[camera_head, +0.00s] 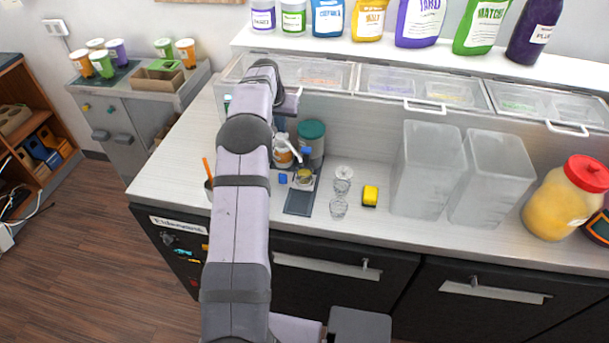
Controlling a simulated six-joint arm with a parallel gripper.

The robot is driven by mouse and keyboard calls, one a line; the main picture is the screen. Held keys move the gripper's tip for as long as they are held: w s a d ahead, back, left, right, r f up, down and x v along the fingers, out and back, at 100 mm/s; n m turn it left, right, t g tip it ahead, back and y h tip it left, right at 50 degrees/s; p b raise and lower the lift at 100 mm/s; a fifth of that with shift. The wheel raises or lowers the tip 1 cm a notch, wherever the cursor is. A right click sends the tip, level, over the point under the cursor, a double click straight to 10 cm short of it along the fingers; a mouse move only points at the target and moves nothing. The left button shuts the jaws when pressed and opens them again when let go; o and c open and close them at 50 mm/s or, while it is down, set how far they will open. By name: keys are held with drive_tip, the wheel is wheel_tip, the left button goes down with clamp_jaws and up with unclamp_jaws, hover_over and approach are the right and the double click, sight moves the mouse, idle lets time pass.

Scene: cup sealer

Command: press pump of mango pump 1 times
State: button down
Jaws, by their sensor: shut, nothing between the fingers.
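A bottle with an orange and white label (283,153) stands at the back of the counter, partly hidden behind my arm. It may be the mango pump; its label is too small to read. My gripper (280,126) points down just above this bottle, at its top. It is shut with nothing held, and its fingertips are small and hard to make out. I cannot tell whether they touch the pump head or whether the pump is pressed down.
A teal-lidded jar (312,136) stands close to the bottle's right. A dark tray (299,201), clear cups (339,207) and a yellow block (370,196) lie in front. Two translucent bins (427,170) and a red-lidded yellow jar (565,200) stand right. Clear-lidded compartments (420,85) line the back.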

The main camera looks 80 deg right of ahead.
wheel_tip(320, 180, up, 6)
drive_tip(key=p, duration=0.5)
idle(0.5)
